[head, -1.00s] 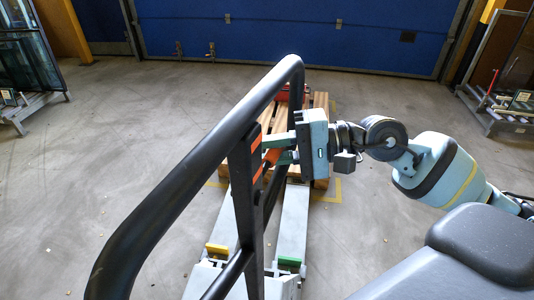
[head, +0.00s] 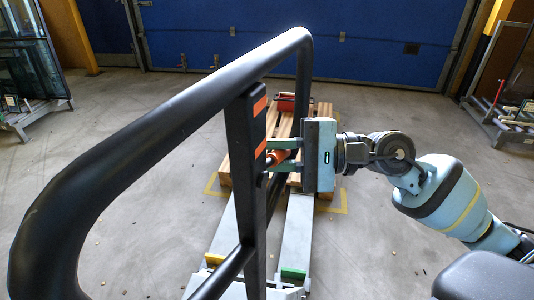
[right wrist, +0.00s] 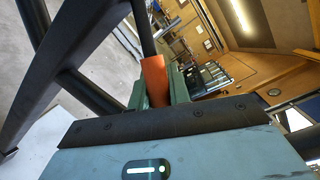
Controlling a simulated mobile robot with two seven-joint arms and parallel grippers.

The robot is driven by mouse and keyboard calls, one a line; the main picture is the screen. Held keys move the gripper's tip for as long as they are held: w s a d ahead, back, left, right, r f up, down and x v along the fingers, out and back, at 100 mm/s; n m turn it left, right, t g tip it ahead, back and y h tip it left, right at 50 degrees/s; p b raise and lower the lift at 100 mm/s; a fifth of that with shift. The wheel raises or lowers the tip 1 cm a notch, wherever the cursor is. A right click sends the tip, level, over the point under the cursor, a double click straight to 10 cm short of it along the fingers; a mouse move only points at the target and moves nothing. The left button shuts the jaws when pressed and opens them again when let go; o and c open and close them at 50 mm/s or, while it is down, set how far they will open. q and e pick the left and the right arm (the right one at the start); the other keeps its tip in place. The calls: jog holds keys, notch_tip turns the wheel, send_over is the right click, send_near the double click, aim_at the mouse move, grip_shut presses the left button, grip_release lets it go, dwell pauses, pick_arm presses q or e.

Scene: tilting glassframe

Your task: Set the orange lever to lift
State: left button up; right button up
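The orange lever (head: 278,157) sits beside the black upright bar of the frame, under the black handle loop. In the head view my right gripper (head: 284,156) reaches in from the right, one teal finger above the lever and one below. In the right wrist view the lever's orange grip (right wrist: 155,80) lies between the two fingers (right wrist: 160,93), close to both. I cannot tell whether they press on it. Part of the lever is hidden by the bar and fingers. My left gripper is not in view.
The thick black handle loop (head: 150,125) crosses the left and centre. The black upright bar (head: 247,170) has orange marks. Beyond are a wooden pallet (head: 325,189) and a red object (head: 287,102). Green (head: 293,273) and yellow (head: 214,259) blocks lie below.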

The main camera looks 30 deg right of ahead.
aim_at(287, 156)
jog(key=o, duration=0.5)
jog(key=shift+f, duration=0.1)
jog(key=shift+c, duration=0.2)
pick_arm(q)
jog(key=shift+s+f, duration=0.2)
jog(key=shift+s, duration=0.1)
pick_arm(e)
jog(key=shift+s+d+f+b, duration=0.1)
jog(key=shift+s+d+b, duration=0.25)
jog(key=shift+d, duration=0.25)
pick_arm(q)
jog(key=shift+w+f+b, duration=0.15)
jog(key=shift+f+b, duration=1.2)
pick_arm(e)
jog(key=shift+v, duration=3.2)
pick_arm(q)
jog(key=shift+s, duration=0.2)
